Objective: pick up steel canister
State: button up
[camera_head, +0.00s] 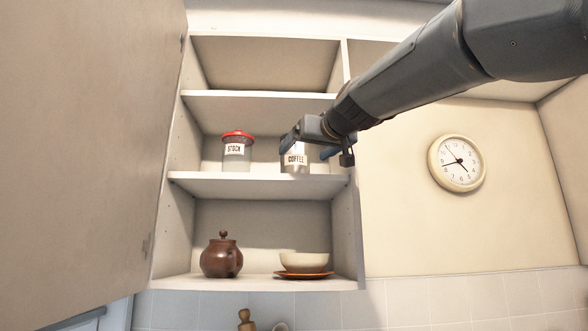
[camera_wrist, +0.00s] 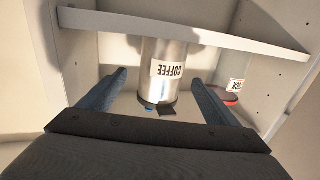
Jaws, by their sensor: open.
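The steel canister (camera_head: 295,168) with a COFFEE label stands upright on the middle shelf of the open cabinet, near its right side. My gripper (camera_head: 308,147) is in front of its upper part and hides its top in the head view. In the wrist view the picture is upside down, and the canister (camera_wrist: 163,55) appears between the two open fingers (camera_wrist: 158,77), one on each side. The fingers look empty. I cannot tell how far the fingertips reach around the canister.
A red-lidded STOCK jar (camera_head: 237,152) stands left of the canister on the same shelf (camera_head: 262,184). Below are a brown teapot (camera_head: 222,257) and a bowl (camera_head: 304,262) on an orange saucer. The open cabinet door (camera_head: 85,150) fills the left. A clock (camera_head: 457,163) hangs right.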

aim_at(295, 158)
jog(key=x, duration=0.1)
jog(key=p+x, duration=0.1)
jog(key=shift+w+a, duration=0.25)
jog(key=shift+a, duration=0.15)
jog(key=shift+p+x, duration=1.35)
jog(key=shift+x, duration=0.95)
jog(key=shift+d+f, duration=0.1)
jog(key=c, duration=1.8)
jog(key=shift+c, duration=0.3)
jog(key=shift+r, duration=0.25)
